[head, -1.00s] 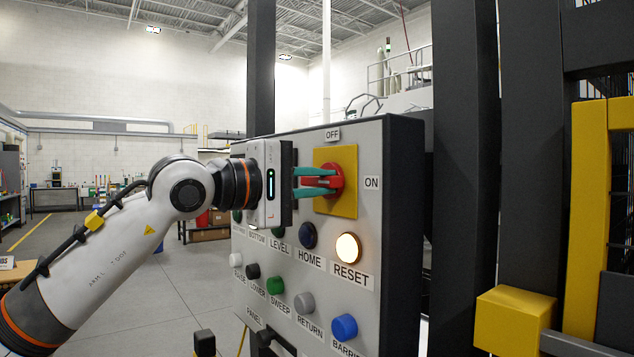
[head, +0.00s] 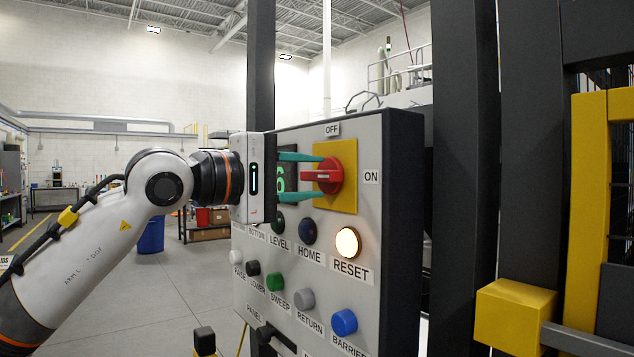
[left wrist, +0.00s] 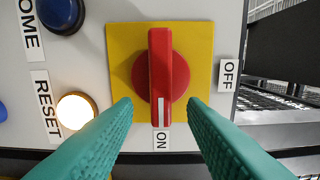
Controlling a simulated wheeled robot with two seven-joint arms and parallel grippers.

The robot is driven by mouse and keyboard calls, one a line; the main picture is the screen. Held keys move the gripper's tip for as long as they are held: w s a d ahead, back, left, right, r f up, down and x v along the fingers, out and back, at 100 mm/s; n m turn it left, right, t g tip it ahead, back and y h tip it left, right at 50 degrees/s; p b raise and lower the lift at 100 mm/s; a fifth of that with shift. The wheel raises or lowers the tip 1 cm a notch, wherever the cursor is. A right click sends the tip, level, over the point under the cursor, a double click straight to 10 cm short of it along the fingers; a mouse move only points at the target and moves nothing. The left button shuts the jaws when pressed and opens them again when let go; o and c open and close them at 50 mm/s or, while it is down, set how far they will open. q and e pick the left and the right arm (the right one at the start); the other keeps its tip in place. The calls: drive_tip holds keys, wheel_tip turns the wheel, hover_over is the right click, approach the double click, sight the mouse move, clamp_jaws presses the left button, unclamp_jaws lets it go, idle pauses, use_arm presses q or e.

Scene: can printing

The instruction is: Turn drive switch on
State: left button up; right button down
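The drive switch is a red rotary knob (head: 331,175) on a yellow square plate (head: 345,203) on the grey control panel. In the left wrist view the knob (left wrist: 160,75) has its bar's white mark against the ON label (left wrist: 160,139); the OFF label (left wrist: 228,75) is off to the side. In the head view the bar lies level, in line with the ON label (head: 371,177). My left gripper (head: 320,176) is open, its teal fingers on either side of the bar, with gaps visible in the left wrist view (left wrist: 160,104). My right gripper is not in view.
Below the switch are a lit RESET button (head: 347,242), a dark blue HOME button (head: 307,231) and several others. A green-digit display (head: 289,178) shows partly behind my left fingers. Dark posts (head: 467,150) and a yellow frame (head: 587,220) stand right; open floor lies left.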

use_arm(q)
drive_tip(key=b+v, duration=0.2)
drive_tip(key=v, duration=0.7)
drive_tip(key=shift+s+a, duration=0.25)
drive_tip(key=shift+a, duration=0.05)
